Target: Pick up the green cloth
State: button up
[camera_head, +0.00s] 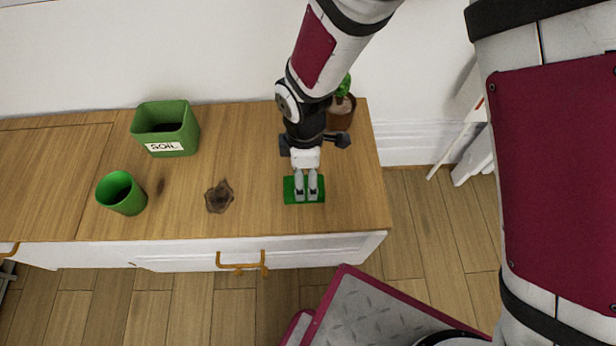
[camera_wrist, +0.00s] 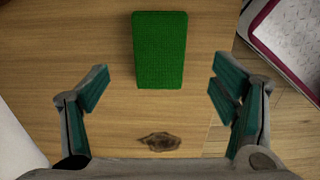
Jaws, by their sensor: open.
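The green cloth (camera_head: 290,190) is a small flat rectangle on the wooden cabinet top, near its right front part. My gripper (camera_head: 306,196) is over it in the head view and hides its middle. In the wrist view the green cloth (camera_wrist: 160,50) lies whole at the top middle, with a knitted-looking surface. My gripper (camera_wrist: 160,90) is open there, its two fingers wide apart with nothing between them but bare wood and the cloth's lower end. I cannot tell the exact height of the fingertips above the cloth.
A dark brown stain (camera_head: 219,197) lies left of the cloth. A green cup (camera_head: 121,193) and a green SOIL box (camera_head: 166,129) stand farther left. A potted plant (camera_head: 341,113) stands behind my wrist. The cabinet top (camera_head: 255,150) is clear between the box and my arm.

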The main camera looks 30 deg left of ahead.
jog(key=shift+a+f+b, duration=0.2)
jog(key=shift+f+b, duration=1.2)
jog(key=shift+f, duration=2.15)
jog(key=shift+r, duration=0.1)
jog(key=c, duration=1.2)
